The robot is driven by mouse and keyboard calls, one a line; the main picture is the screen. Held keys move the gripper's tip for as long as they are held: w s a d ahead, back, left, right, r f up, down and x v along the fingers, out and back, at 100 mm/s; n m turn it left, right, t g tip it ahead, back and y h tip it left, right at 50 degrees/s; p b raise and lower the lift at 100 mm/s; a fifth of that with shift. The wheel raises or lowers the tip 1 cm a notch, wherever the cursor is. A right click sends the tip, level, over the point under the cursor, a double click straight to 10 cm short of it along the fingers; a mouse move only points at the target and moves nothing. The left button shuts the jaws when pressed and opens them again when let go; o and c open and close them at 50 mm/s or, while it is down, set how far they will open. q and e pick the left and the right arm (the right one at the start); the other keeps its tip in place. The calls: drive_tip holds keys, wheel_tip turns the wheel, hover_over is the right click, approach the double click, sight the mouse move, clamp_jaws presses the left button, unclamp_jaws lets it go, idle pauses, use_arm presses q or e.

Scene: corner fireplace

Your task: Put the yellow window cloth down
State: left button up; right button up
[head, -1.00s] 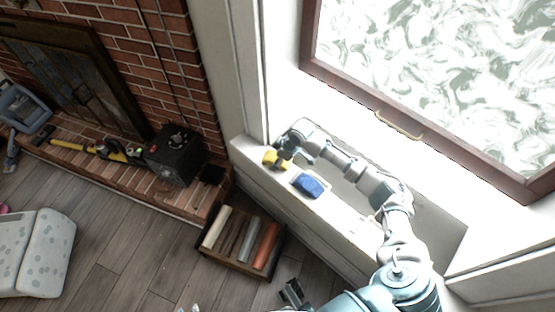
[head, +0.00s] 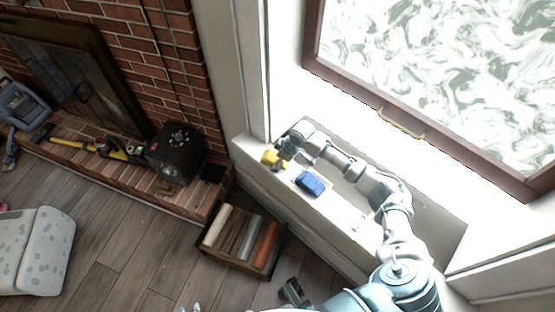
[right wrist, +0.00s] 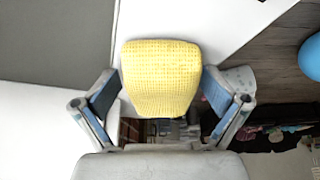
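The yellow window cloth (head: 269,157) is at the far left end of the white window sill (head: 345,215) in the head view. In the right wrist view the cloth (right wrist: 160,78) is a textured yellow pad between the two fingers. My right gripper (right wrist: 160,92) has a finger against each side edge of it. In the head view my right gripper (head: 281,160) is partly hidden by its own wrist. I cannot tell whether the cloth touches the sill.
A blue pad (head: 311,183) lies on the sill, right of the cloth. A wooden crate (head: 236,262) with three coloured rolls stands on the floor below. A black box (head: 176,154) and tools occupy the brick hearth (head: 120,178). The window frame (head: 350,92) rises behind the arm.

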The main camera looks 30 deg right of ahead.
drive_tip(key=shift+r, duration=0.15)
drive_tip(key=shift+d+r, duration=0.1)
drive_tip(key=shift+r, duration=0.5)
drive_tip(key=p+v, duration=0.1)
drive_tip(key=v, duration=0.5)
drive_tip(key=shift+p, duration=0.4)
drive_tip(key=p+v, duration=0.1)
drive_tip(key=v, duration=0.3)
drive_tip(key=shift+r, duration=0.25)
use_arm(q)
drive_tip(key=s+a+f+g, duration=0.1)
drive_tip(key=s+f+g, duration=0.2)
drive_tip(key=s+f, duration=0.1)
drive_tip(key=shift+s+a+y, duration=0.35)
drive_tip(key=shift+s+y, duration=0.05)
drive_tip(key=shift+s, duration=0.2)
use_arm(e)
drive_tip(key=shift+s+d+r, duration=0.15)
drive_tip(key=shift+s+r, duration=0.1)
drive_tip(key=shift+r, duration=0.25)
use_arm(q)
drive_tip(key=shift+w, duration=0.1)
